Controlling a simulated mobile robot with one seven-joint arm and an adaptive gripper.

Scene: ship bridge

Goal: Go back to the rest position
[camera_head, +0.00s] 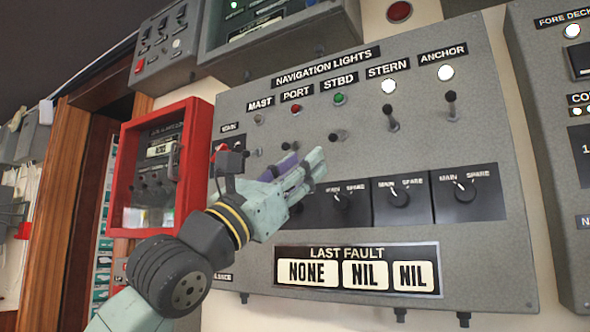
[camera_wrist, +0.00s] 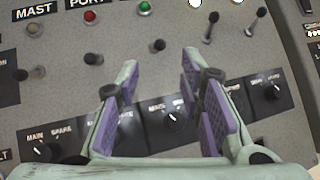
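My gripper (camera_head: 304,170) is in front of the navigation lights panel (camera_head: 240,105), over its left middle. In the wrist view my gripper (camera_wrist: 160,75) has its two purple-padded fingers spread apart, with nothing between them. Behind the fingers are the panel's toggle switches and a row of rotary knobs. The STERN switch (camera_head: 390,120) and the ANCHOR switch (camera_head: 451,107) point up, and their lamps are lit white. The PORT lamp is red and the STBD lamp green. My arm hides part of the panel's left side and its leftmost knobs.
A red-framed box (camera_head: 190,110) with a clear front is on the wall left of the panel. A grey box (camera_head: 280,30) juts out above. Another grey panel (camera_head: 545,150) is at the right. A wood-framed doorway (camera_head: 62,190) is at the far left.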

